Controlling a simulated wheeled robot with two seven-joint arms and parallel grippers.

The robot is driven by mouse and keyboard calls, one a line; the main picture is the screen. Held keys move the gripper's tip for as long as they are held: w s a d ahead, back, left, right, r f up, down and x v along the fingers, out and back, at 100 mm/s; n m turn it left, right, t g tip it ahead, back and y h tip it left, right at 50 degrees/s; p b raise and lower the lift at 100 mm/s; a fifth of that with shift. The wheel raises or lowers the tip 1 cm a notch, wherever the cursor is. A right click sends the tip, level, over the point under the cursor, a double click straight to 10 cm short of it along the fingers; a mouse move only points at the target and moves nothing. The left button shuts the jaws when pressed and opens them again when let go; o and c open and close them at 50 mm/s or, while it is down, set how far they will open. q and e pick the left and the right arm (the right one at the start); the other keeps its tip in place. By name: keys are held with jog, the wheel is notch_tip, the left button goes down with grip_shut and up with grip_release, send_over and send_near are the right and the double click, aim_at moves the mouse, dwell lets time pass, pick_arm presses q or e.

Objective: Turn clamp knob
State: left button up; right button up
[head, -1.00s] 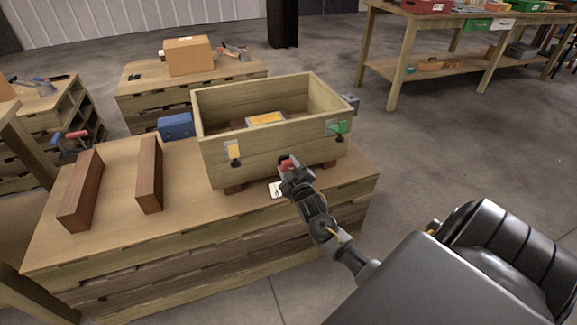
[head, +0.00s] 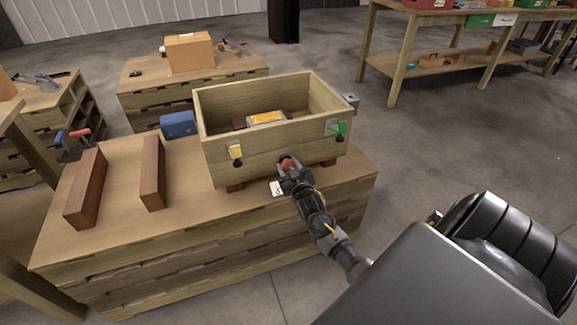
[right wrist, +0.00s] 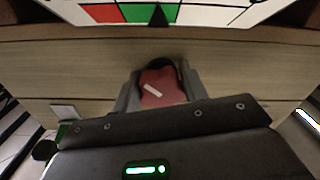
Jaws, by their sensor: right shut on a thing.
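The red clamp knob (head: 287,164) sits at the front face of the wooden crate (head: 260,160), low and right of the middle. My right gripper (head: 288,166) is shut on the knob, with its arm reaching in from the lower right. In the right wrist view the red knob (right wrist: 160,87), with a small white mark slanting across it, sits between the two grey fingers (right wrist: 160,90). The knob's shaft and anything behind it are hidden. My left gripper is not in view.
The crate stands on wooden blocks on a workbench (head: 110,235). Two brown bars (head: 153,172) and a blue box (head: 178,124) lie to its left. A yellow-topped item (head: 267,118) is inside the crate.

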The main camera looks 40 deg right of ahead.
jog(key=o, duration=1)
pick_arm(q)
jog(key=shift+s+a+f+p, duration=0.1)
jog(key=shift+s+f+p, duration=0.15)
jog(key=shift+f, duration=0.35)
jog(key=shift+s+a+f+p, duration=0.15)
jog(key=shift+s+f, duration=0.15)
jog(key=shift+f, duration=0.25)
pick_arm(e)
jog(key=v, duration=1)
jog(key=shift+s+a, duration=0.2)
jog(key=shift+s, duration=0.15)
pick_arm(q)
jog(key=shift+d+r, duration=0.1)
